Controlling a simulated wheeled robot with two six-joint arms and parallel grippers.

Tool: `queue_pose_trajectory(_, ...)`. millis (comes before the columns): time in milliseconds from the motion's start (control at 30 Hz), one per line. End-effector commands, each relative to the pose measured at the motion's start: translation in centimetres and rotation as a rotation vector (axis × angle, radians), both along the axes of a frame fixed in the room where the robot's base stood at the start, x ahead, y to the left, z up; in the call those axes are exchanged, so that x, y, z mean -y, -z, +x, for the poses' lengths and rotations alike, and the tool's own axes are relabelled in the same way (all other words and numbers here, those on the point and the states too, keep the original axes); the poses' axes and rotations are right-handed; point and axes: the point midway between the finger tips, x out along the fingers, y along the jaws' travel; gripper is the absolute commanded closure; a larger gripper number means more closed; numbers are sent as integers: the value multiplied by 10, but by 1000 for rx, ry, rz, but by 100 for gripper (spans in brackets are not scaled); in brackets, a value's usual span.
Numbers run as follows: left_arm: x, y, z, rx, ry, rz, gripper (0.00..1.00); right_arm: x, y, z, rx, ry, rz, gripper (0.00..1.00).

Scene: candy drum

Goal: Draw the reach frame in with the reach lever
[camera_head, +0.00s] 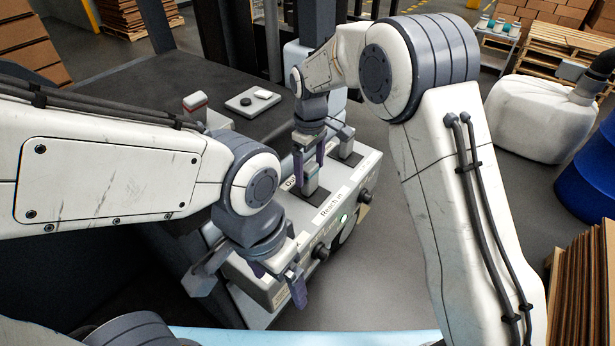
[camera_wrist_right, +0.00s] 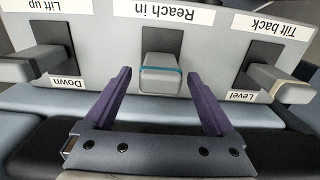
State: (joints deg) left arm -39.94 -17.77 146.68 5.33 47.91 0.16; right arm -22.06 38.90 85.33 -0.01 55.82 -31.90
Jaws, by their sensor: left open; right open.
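The reach lever (camera_wrist_right: 160,80) is a grey block-shaped handle with a teal band, in the middle slot of the console, beside an upside-down "Reach in" label (camera_wrist_right: 176,13). In the head view the lever (camera_head: 313,194) stands just below my right gripper (camera_head: 309,163). My right gripper (camera_wrist_right: 158,73) is open, with one purple finger on each side of the lever and a gap on both sides. My left gripper (camera_head: 278,280) is open and empty at the near end of the console. I cannot make out the reach frame for certain.
The Lift/Down lever (camera_wrist_right: 35,66) and the Tilt/Level lever (camera_wrist_right: 275,82) flank the reach lever. The console (camera_head: 335,230) has dark knobs (camera_head: 320,252) and a green light (camera_head: 343,218). A dark flat deck (camera_head: 120,85) lies behind it. Open floor (camera_head: 390,270) is at right.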

Motion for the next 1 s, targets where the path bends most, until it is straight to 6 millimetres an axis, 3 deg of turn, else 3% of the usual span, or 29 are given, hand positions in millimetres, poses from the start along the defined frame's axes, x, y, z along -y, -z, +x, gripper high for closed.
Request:
queue_pose_trajectory(300, 0, -15, 0, 0, 2, 0, 10, 0, 43, 0, -1, 0, -1, 10)
queue_pose_trajectory(667, 0, -15, 0, 0, 2, 0, 10, -1, 49, 0, 1, -1, 1, 10)
queue_pose_trajectory(900, 0, -15, 0, 0, 2, 0, 10, -1, 49, 0, 1, -1, 1, 100)
queue_pose_trajectory(1000, 0, -15, 0, 0, 2, 0, 10, -1, 49, 0, 1, -1, 1, 100)
